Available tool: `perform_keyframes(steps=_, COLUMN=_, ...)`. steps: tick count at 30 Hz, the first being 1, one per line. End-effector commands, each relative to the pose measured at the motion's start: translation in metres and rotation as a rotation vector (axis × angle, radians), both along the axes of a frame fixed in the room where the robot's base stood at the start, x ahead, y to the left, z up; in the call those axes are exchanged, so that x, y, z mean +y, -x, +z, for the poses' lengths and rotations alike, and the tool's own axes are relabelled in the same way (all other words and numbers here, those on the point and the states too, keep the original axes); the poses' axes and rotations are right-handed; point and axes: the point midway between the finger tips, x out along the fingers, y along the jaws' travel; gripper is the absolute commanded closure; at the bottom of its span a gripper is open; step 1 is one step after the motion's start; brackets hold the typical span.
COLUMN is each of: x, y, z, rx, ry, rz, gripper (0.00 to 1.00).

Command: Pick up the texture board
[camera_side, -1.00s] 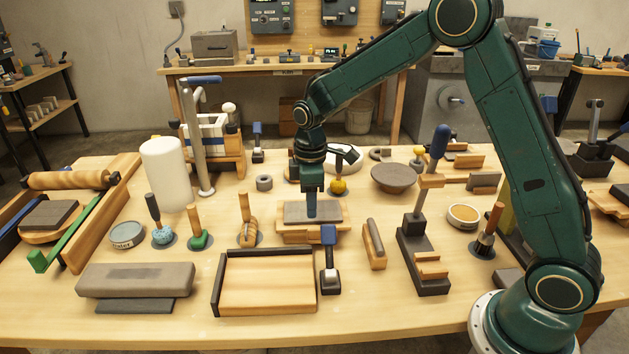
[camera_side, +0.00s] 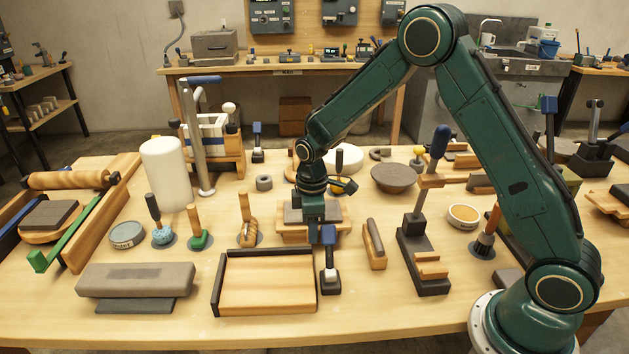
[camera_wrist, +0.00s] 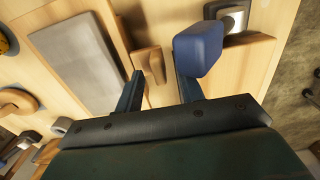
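A wooden board with a grey slab on top (camera_side: 292,215), which looks like the texture board, lies mid-table in the side view. The slab (camera_wrist: 78,55) fills the upper left of the wrist view. My gripper (camera_side: 314,236) is low at the board's front right part and hides some of it. In the wrist view my gripper (camera_wrist: 158,88) has its two fingers apart with nothing held between them. A small wooden piece (camera_wrist: 150,64) shows beyond the gap; I cannot tell its distance from the fingertips.
A blue-topped tool (camera_side: 330,262) stands close in front of my gripper; its blue block (camera_wrist: 198,48) is beside the right finger. A wooden tray (camera_side: 266,284) lies front left, a dark-topped wooden block (camera_side: 374,245) to the right. The surrounding table is crowded.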

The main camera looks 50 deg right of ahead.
Motion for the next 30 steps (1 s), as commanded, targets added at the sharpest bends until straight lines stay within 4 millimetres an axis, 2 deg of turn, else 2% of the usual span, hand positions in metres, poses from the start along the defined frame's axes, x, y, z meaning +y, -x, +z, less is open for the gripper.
perform_keyframes(steps=5, x=-0.0001, y=0.0003, z=-0.0108, rx=0.0, ry=0.0, rz=0.0, gripper=0.62)
perform_keyframes(steps=19, x=-0.0001, y=-0.0001, z=-0.0107, rx=-0.001, ry=0.0, rz=0.0, gripper=0.62)
perform_keyframes(steps=20, x=-0.0001, y=-0.0001, z=-0.0107, rx=-0.001, ry=0.0, rz=0.0, gripper=0.64)
perform_keyframes(steps=25, x=-0.0001, y=-0.0001, z=-0.0106, rx=-0.001, ry=0.0, rz=0.0, gripper=0.97)
perform_keyframes(steps=26, x=-0.0001, y=-0.0001, z=-0.0106, rx=-0.001, ry=0.0, rz=0.0, gripper=1.0)
perform_keyframes(steps=30, x=-0.0002, y=-0.0009, z=-0.0098, rx=-0.004, ry=0.001, rz=0.0, gripper=1.0)
